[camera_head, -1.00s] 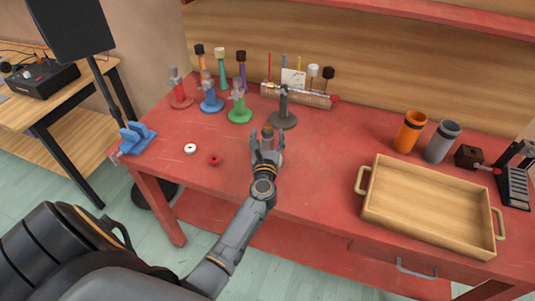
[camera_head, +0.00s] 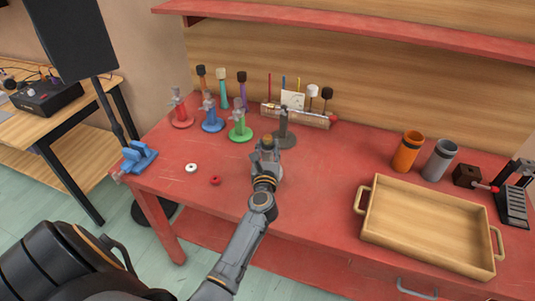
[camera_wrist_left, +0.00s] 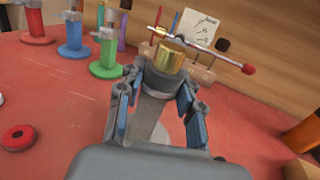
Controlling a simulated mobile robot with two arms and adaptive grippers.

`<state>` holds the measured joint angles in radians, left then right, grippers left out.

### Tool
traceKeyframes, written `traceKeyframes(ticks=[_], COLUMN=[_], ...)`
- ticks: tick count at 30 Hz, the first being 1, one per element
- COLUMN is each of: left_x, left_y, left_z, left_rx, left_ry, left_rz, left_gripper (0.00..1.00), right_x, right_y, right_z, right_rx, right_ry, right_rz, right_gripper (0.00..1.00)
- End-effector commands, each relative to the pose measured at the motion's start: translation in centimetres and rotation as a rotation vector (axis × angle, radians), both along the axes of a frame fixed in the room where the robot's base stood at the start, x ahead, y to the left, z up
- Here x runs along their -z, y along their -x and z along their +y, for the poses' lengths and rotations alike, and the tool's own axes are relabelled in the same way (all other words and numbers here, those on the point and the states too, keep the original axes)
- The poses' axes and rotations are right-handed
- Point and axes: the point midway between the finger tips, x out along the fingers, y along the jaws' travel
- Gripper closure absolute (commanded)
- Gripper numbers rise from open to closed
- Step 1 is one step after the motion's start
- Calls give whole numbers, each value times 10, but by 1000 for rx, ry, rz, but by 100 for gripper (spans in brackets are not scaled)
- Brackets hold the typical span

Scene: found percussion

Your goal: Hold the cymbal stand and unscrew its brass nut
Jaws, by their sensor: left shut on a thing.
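The brass nut (camera_head: 267,141) sits on top of a short grey post between the fingers of my left gripper (camera_head: 265,155). In the left wrist view the nut (camera_wrist_left: 169,57) is a gold cylinder on the upper end of the grey cymbal stand (camera_wrist_left: 162,84). My left gripper is shut on this stand below the nut, one finger on each side. The fingers and hand hide much of the stand's lower part, so I cannot tell whether its foot touches the table. My right gripper is not in view.
A dark grey stand (camera_head: 284,123) is close behind the gripper. Red (camera_head: 181,116), blue (camera_head: 212,122) and green (camera_head: 239,131) stands are at the back left. White (camera_head: 191,168) and red (camera_head: 215,181) rings lie left. A wooden tray (camera_head: 365,226) is right; bare tabletop lies between.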

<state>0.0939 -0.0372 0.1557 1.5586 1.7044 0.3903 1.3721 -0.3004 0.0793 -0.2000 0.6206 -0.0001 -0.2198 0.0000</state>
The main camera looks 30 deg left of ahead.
Motion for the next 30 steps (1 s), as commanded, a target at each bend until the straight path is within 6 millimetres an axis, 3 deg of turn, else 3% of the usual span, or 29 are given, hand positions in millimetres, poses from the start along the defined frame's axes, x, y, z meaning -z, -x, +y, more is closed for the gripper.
traceKeyframes(ticks=[1,6,11,17,23,30], left_x=[-20,-50,-63,-61,-49,-39], left_y=[0,0,0,4,33,96], left_z=[0,0,0,-3,-26,-79], left_rx=[0,1,1,11,79,235], left_ry=[2,-2,-2,-3,-2,-1], left_rz=[-7,-5,-3,-1,1,3], left_gripper=[100,100,100,100,100,100], right_x=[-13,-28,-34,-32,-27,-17], right_y=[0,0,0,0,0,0], right_z=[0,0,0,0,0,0], right_rx=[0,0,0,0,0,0], right_ry=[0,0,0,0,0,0], right_rz=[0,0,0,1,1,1], right_gripper=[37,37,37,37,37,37])
